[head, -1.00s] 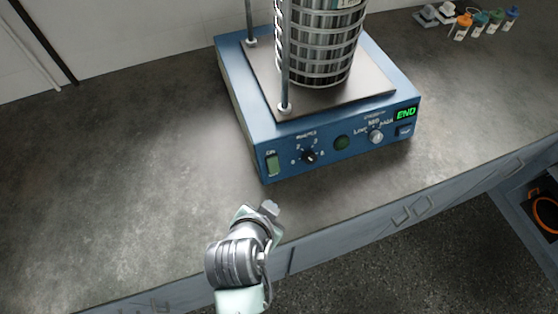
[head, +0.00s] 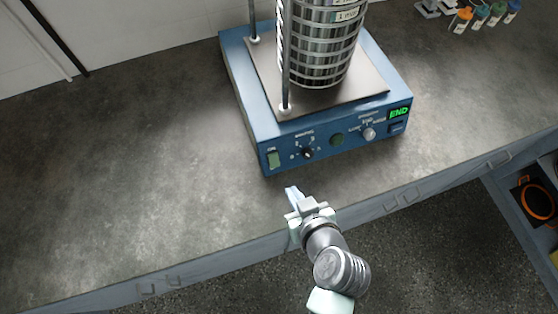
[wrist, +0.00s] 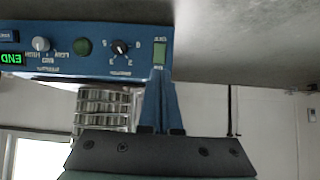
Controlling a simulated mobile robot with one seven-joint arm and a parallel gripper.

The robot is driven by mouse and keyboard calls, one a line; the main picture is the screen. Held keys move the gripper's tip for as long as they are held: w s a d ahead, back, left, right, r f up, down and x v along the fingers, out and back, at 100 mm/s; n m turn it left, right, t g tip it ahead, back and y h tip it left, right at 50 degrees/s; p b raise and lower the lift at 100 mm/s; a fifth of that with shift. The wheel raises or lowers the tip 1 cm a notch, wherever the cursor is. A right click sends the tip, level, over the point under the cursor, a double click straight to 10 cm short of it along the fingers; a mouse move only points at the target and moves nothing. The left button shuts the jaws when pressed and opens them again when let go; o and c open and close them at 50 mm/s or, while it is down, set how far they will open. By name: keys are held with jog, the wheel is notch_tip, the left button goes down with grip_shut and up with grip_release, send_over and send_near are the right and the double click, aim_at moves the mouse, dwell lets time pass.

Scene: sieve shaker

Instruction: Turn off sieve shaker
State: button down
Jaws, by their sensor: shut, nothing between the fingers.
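The blue sieve shaker (head: 247,95) stands on the dark bench with a stack of round metal sieves (head: 322,45) on its plate. Its front panel has a green rocker switch (head: 274,160) at the left end, a black knob (head: 307,153), a round green button (head: 337,140), a silver knob (head: 369,134) and a display (head: 399,113) reading END. My gripper (head: 292,192) is shut and empty, just in front of the panel's lower left part and apart from it. In the wrist view the panel is upside down, and the rocker switch (wrist: 159,53) is beyond my fingertips (wrist: 160,88).
Several small bottles with coloured caps (head: 480,16) stand at the back right. The bench (head: 130,170) left of the shaker is clear. The bench's front edge has drawers below it, and an open shelf (head: 535,195) is at the right.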

aim_at(275, 164)
jog(key=shift+d+r, duration=0.15)
jog(key=p+x, duration=0.1)
jog(key=x, duration=1.2)
jog(key=shift+w+a+f, duration=0.2)
jog(key=shift+w+f, duration=0.15)
jog(key=shift+f+b, duration=0.4)
jog(key=shift+b, duration=0.15)
jog(key=shift+r, duration=0.25)
jog(key=shift+w, duration=0.1)
